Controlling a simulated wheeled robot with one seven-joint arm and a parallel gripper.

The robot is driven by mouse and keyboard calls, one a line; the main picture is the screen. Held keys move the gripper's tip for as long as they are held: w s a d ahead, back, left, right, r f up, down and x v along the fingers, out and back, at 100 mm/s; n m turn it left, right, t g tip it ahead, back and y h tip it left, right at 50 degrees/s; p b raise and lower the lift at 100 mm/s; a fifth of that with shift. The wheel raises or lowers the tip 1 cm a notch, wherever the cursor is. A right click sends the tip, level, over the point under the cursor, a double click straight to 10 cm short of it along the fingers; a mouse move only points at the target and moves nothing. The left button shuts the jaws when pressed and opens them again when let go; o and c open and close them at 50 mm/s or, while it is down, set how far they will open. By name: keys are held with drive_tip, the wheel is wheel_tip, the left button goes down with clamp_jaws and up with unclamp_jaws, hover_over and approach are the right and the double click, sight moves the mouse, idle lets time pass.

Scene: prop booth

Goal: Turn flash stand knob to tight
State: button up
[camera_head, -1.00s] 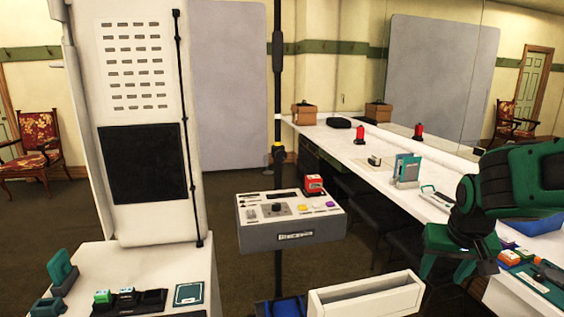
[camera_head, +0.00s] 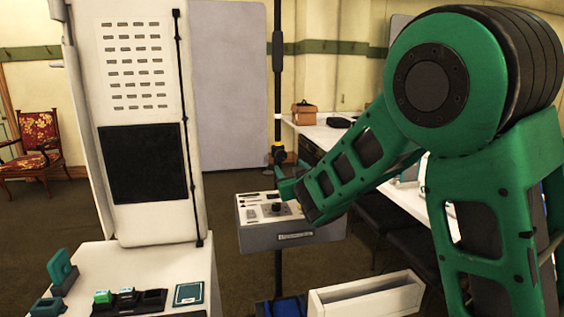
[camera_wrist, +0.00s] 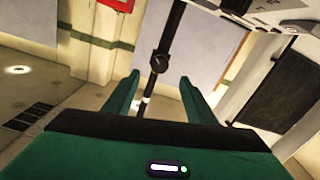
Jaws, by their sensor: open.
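The flash stand (camera_head: 277,90) is a thin black upright pole behind the control box. Its small dark knob (camera_head: 278,157) sits by a yellow ring, just above the box. In the wrist view, the pole slants between my fingers and the round dark knob (camera_wrist: 160,63) shows just beyond the fingertips. My gripper (camera_wrist: 159,79) is open and empty, with one green finger on each side of the pole's line. In the head view, my gripper (camera_head: 284,178) is close to the knob, partly hidden by my arm. I cannot tell whether they touch.
The grey control box (camera_head: 262,238), with a black dial on top, stands just below my gripper. A tall white booth (camera_head: 150,215) stands at left. A white open bin (camera_head: 366,300) is at the lower front. A long white counter (camera_head: 322,134) runs behind my arm.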

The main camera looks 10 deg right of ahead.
sight(282, 157)
drive_tip(key=w, duration=1)
drive_tip(key=shift+w+a, duration=0.3)
drive_tip(key=shift+a, duration=0.1)
drive_tip(key=shift+c, duration=0.6)
drive_tip(key=c, duration=0.9)
